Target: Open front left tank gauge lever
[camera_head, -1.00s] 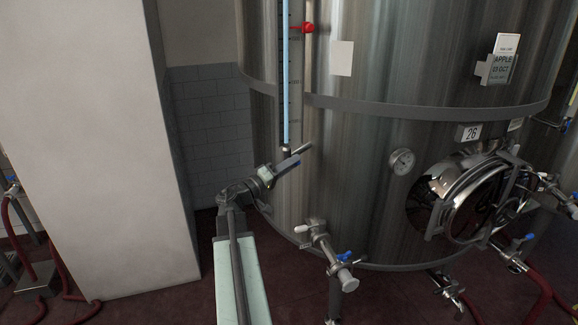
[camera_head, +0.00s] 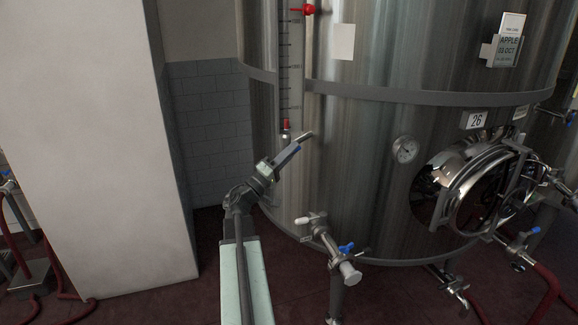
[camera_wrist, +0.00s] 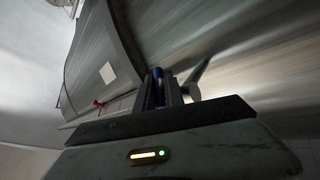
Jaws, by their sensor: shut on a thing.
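The large steel tank (camera_head: 365,165) fills the middle and right of the head view. Its upright level gauge (camera_head: 290,70) runs down the left front, with a red piece (camera_head: 287,125) at its lower end. My gripper (camera_head: 290,153) is at the foot of the gauge, against the tank front. It is shut on the small blue gauge lever (camera_wrist: 157,75), which shows between the two fingers in the wrist view. A grey metal valve part (camera_wrist: 197,78) stands beside the fingers there. Most of the lever is hidden by the fingers.
A round dial (camera_head: 405,150) and a hatch (camera_head: 480,190) are further right. A white pillar (camera_head: 95,150) stands left, with some free floor between it and the tank.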

